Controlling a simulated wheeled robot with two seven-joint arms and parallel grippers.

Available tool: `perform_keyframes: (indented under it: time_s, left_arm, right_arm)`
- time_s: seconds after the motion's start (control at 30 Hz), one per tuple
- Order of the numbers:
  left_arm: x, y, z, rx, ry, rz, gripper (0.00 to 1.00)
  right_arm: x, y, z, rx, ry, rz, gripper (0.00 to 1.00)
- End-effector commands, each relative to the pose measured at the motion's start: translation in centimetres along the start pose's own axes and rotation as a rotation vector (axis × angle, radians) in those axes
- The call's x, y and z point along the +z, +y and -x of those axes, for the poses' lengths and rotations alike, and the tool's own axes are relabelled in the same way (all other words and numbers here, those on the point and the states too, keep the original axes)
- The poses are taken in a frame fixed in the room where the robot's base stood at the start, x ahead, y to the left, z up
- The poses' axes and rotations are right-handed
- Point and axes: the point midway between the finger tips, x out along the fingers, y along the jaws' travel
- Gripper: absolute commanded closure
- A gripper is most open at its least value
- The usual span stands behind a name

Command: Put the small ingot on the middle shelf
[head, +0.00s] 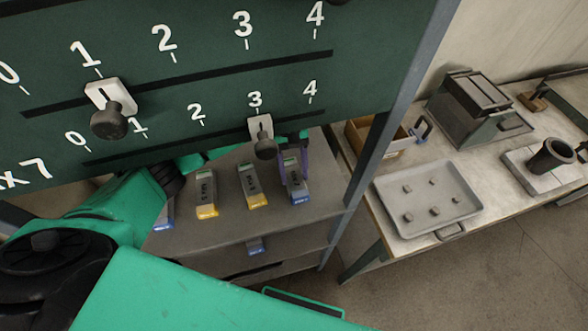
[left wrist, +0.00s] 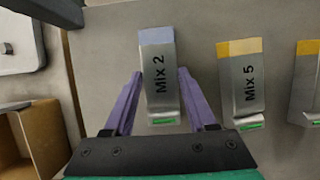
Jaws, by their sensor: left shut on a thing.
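A grey ingot with a blue end, labelled Mix 2 (left wrist: 160,85), stands between the purple fingers of my left gripper (left wrist: 160,74), which is shut on it. In the head view this ingot (head: 298,188) is the rightmost in a row on the top of a grey shelf unit (head: 310,228). My left gripper (head: 295,168) reaches it from behind the green panel. I cannot tell whether it is lifted. Beside it is the yellow-ended Mix 5 ingot (left wrist: 240,85). Another blue-ended ingot (head: 257,246) shows on a lower shelf. Which ingot is the small one is unclear. My right gripper is out of view.
A green panel with numbered slots and knobs (head: 230,85) covers the upper left. More ingots (head: 206,195) stand left in the row, one partly behind my arm. On the right, a bench holds a grey tray (head: 462,190), a cardboard box (head: 375,148) and a dark machine (head: 475,108).

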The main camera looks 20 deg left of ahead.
Motion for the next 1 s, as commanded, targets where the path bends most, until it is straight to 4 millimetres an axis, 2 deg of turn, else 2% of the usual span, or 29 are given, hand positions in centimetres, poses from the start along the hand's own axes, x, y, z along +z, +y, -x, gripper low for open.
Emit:
perform_keyframes:
  time_s: [0.1,0.13,0.2,0.57,0.67,0.77,1.0]
  left_arm:
    - [0.0,0.0,-0.1,0.001,-0.001,-0.001,1.0]
    - [-0.1,0.0,-0.2,0.0,-0.001,0.0,0.35]
    - [-0.1,0.0,-0.2,0.0,-0.001,0.0,0.13]
    - [0.0,0.0,0.0,0.001,0.001,0.001,0.13]
    - [-0.1,0.1,1.0,0.003,0.001,0.0,0.13]
    - [-0.2,0.1,2.9,0.005,0.003,-0.001,0.13]
    - [-5.1,0.3,4.7,0.003,-0.001,0.003,0.13]
  right_arm:
    - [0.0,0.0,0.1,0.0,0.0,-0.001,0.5]
    - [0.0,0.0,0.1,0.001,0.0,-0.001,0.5]
    - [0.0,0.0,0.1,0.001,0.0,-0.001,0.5]
    - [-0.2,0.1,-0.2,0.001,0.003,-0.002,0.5]
    - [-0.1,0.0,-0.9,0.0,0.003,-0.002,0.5]
    - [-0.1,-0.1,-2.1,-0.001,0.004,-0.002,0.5]
    - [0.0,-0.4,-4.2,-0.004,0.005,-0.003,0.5]
